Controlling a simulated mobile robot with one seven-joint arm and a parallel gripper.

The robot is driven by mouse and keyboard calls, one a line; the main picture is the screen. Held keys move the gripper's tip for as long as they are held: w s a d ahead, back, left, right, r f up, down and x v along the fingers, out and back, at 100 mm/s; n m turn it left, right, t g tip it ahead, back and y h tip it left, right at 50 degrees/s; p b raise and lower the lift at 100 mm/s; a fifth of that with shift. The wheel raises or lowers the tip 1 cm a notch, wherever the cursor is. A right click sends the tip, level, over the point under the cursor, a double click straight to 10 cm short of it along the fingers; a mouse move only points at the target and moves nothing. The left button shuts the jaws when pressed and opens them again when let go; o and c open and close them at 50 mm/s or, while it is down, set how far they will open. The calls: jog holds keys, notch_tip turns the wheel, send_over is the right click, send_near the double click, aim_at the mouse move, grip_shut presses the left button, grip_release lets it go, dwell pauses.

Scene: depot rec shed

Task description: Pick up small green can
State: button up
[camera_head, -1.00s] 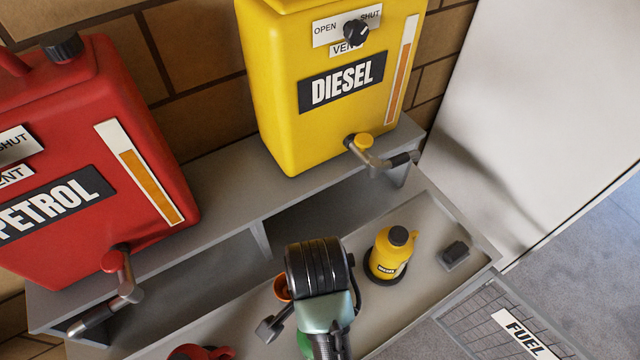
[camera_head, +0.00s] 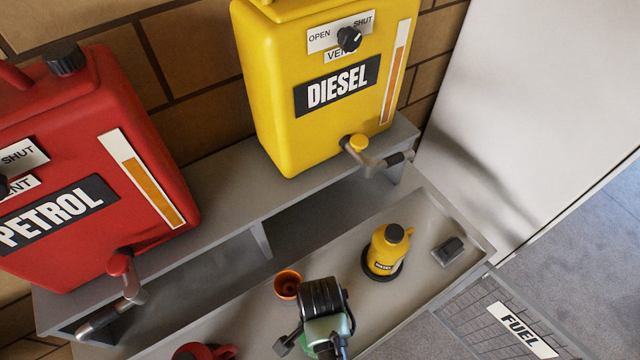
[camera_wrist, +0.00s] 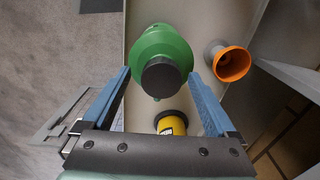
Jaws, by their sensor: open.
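The small green can (camera_wrist: 162,50) with its black cap (camera_wrist: 160,77) shows in the wrist view, straight ahead between the two blue fingers. My gripper (camera_wrist: 158,80) is open, with one finger to each side of the can and gaps between. I cannot tell whether the fingertips reach down to the can's body. In the head view my wrist hides nearly all of the green can, and the fingertips are hidden.
An orange funnel-like cup (camera_head: 288,283) stands beside the can, and a yellow diesel can (camera_head: 385,250) stands further right. A red can (camera_head: 205,352) is at the lower left. Large petrol (camera_head: 150,145) and diesel (camera_head: 300,75) tanks stand on the raised shelf behind.

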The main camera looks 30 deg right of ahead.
jog(key=shift+w+f, duration=0.1)
jog(key=shift+f, duration=0.65)
jog(key=shift+c, duration=0.2)
grip_shut()
